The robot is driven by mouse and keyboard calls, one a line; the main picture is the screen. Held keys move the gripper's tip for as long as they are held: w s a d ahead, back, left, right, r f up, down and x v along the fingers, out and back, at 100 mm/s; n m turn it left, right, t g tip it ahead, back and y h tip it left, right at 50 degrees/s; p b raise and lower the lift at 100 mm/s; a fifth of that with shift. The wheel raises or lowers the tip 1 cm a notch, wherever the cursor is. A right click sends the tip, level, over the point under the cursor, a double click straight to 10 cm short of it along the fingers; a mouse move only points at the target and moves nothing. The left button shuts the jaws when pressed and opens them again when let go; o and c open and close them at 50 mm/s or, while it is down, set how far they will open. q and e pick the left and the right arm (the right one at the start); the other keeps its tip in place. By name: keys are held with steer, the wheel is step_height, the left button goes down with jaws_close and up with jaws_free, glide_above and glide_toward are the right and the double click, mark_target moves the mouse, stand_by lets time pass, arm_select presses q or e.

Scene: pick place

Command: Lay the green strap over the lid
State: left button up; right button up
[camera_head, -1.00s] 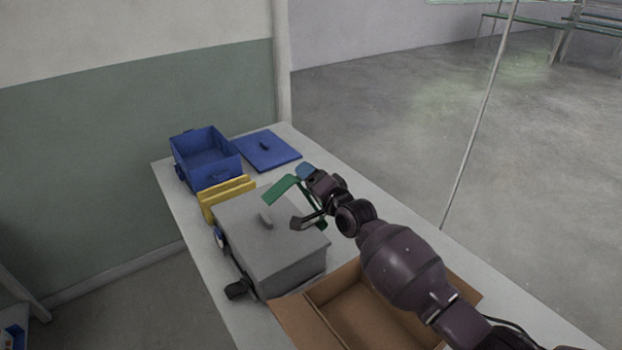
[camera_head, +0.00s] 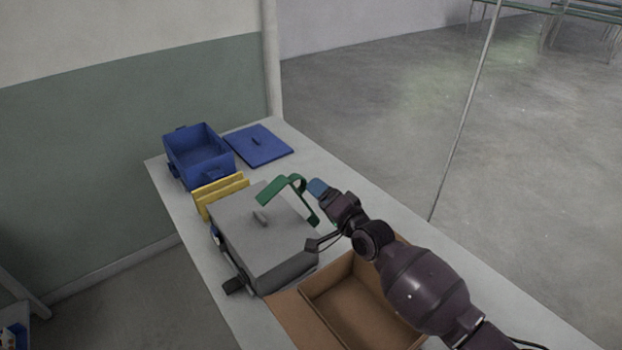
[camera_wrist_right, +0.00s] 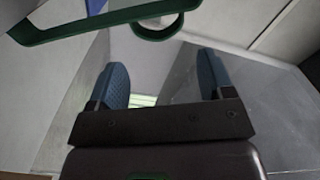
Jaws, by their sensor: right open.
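The green strap (camera_head: 273,190) stands at the right side of the grey box. Its upper flap leans out above the far right part of the grey lid (camera_head: 248,240), and its lower part runs down along the box side. I cannot tell whether the flap touches the lid. My right gripper (camera_head: 315,215) is open just right of the strap, with blue pads on its fingers. In the right wrist view the strap (camera_wrist_right: 95,22) crosses beyond the open fingertips (camera_wrist_right: 163,80), and nothing is between them. My left gripper is not in view.
An open brown cardboard box (camera_head: 345,318) stands in front, under my right arm. A yellow piece (camera_head: 221,193) and an open blue box (camera_head: 200,158) are behind the grey box. A blue lid (camera_head: 258,147) lies flat. The table (camera_head: 340,172) is clear at the back right.

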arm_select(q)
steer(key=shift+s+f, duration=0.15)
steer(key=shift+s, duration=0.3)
arm_select(e)
steer(key=shift+v, duration=1.45)
